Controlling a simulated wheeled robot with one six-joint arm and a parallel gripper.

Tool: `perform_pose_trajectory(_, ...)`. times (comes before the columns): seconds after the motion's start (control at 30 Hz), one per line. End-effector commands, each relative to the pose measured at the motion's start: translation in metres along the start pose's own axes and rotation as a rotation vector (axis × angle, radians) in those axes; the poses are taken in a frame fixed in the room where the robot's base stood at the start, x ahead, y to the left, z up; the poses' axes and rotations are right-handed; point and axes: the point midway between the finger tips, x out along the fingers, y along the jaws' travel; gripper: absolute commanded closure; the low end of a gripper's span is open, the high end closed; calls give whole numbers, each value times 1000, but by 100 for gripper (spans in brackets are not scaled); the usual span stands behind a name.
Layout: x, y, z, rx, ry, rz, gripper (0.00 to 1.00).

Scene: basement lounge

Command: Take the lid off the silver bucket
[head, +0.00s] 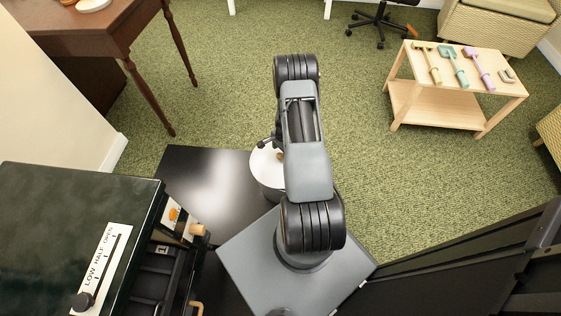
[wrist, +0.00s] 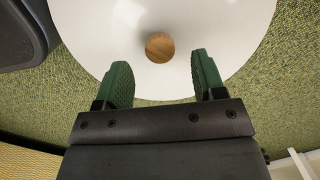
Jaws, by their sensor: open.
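The lid is a glossy white disc with a round wooden knob (wrist: 160,46) at its middle. In the wrist view the lid (wrist: 225,25) fills the top of the picture. In the head view the lid (head: 262,160) shows left of my arm, on the bucket (head: 270,192), whose side is mostly hidden by my arm. My gripper (wrist: 161,66) is open and empty, its two green-padded fingers over the lid's near part. The knob lies between the lines of the fingers, close to the tips and apart from both. I cannot tell the height gap.
A dark glossy surface (head: 205,180) lies beside the bucket. A dark green unit (head: 70,215) with a labelled slider stands at left. A wooden table (head: 80,30) stands at back left. A light wooden table (head: 450,66) with several tools stands at right. Green carpet (head: 390,190) between is clear.

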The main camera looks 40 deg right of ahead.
Motion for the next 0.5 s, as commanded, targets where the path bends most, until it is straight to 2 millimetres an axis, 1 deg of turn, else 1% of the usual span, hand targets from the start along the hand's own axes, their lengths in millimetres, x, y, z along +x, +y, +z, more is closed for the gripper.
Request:
perform_pose_trajectory(0.03,10,0,1,-1,-1,2,37)
perform_pose_trajectory(0.23,37,0,3,-1,0,0,37)
perform_pose_trajectory(0.33,42,0,3,0,1,-1,37)
perform_pose_trajectory(0.5,41,0,3,0,1,-1,37)
